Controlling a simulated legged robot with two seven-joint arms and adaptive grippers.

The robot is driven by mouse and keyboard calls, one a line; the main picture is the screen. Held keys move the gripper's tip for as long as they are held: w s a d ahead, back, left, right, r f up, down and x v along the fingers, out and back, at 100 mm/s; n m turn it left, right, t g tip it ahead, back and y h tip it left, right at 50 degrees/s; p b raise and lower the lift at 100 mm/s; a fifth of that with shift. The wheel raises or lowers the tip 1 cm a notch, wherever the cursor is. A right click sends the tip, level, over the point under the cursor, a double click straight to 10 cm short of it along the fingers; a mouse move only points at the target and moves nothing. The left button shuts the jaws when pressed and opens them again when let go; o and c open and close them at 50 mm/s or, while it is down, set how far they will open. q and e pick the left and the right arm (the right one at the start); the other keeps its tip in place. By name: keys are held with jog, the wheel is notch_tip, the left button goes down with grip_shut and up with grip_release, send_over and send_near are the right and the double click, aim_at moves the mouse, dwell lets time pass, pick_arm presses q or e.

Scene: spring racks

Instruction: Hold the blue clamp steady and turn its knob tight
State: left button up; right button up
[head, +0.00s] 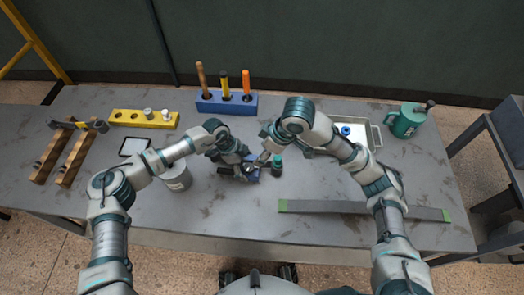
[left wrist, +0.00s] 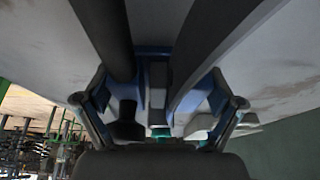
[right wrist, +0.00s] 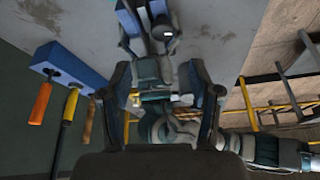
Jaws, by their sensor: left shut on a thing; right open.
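The blue clamp (head: 252,173) is on the middle of the bench, mostly hidden by my grippers in the head view. My left gripper (head: 236,171) is shut on the clamp; in the left wrist view its blue body (left wrist: 153,52) shows between the fingers (left wrist: 162,108). My right gripper (head: 264,157) is open close beside the clamp, on its right. In the right wrist view, blue and grey clamp parts (right wrist: 130,22) show beyond the open fingers (right wrist: 166,92). I cannot make out the knob clearly, nor whether the right fingers touch anything.
A grey pot (head: 177,178) is to the left. A blue tool block (head: 226,105) stands behind, with a white tray (head: 350,137) to the right. A long grey strip (head: 340,208) lies on the front right.

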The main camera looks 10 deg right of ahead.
jog(key=n+g+y, duration=0.4)
jog(key=n+g, duration=0.1)
jog(key=n, duration=0.4)
send_near(250, 166)
jog(key=x, duration=0.9)
jog(key=shift+a+f, duration=0.1)
jog(key=shift+f, duration=0.05)
jog(key=c, duration=1.1)
jog(key=shift+s+m+t+y, duration=0.2)
jog(key=shift+m+t+y, duration=0.2)
jog(key=shift+m+t, duration=0.45)
jog(key=shift+c, duration=0.2)
jog(key=shift+m+t, duration=1.05)
jog(key=shift+m, duration=0.4)
